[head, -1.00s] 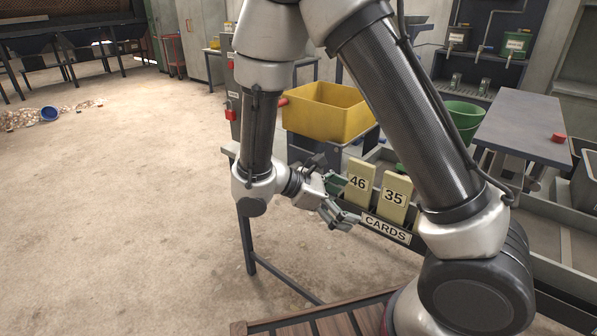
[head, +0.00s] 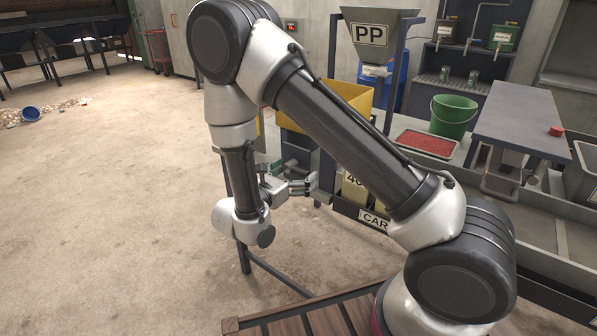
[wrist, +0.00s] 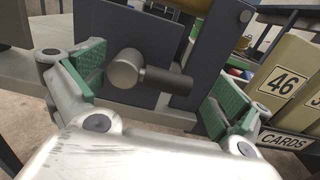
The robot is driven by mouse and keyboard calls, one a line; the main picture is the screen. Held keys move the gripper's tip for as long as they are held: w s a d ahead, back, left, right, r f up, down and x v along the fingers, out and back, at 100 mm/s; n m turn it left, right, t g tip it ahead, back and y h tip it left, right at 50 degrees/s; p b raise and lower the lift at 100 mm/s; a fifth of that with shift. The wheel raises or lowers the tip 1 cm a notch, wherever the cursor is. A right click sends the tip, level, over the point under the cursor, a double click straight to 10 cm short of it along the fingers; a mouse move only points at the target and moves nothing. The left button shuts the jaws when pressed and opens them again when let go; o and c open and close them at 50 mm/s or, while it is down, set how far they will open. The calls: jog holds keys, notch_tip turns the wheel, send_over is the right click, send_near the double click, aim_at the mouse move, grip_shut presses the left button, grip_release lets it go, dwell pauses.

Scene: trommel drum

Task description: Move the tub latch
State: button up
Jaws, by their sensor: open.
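In the wrist view, a grey metal latch with a round knob (wrist: 126,69) and a short side bar sits in front of a dark plate. I take it for the tub latch. My gripper (wrist: 156,86) is open, with its green finger pads on either side of the latch. I see no clear contact between pads and knob. In the head view, my gripper (head: 303,187) is beside the stand of the yellow tub (head: 345,97). My arm covers part of the tub, and I cannot make out the latch there.
A PP hopper (head: 372,32), a red-filled tray (head: 427,143), a green bucket (head: 453,116) and a grey table (head: 520,115) stand to the right.

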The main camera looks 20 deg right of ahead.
aim_at(300, 154)
jog(key=shift+w+d, duration=0.4)
jog(key=shift+d, duration=0.15)
jog(key=shift+c, duration=0.2)
jog(key=c, duration=1.3)
jog(key=shift+o, duration=0.2)
jog(key=shift+d, duration=0.1)
jog(key=shift+r+n, duration=0.1)
jog(key=shift+n, duration=0.2)
jog(key=shift+r+n, duration=0.35)
jog(key=shift+n, duration=0.55)
jog(key=n, duration=0.1)
jog(key=r+n, duration=0.1)
jog(key=n, duration=0.1)
jog(key=shift+w, duration=0.2)
jog(key=n, duration=0.2)
jog(key=r+n, duration=0.1)
jog(key=n, duration=0.1)
jog(key=w+a+n, duration=0.1)
jog(key=n, duration=0.1)
jog(key=shift+w+r+n, duration=0.1)
jog(key=shift+r+n, duration=0.15)
jog(key=shift+n, duration=0.05)
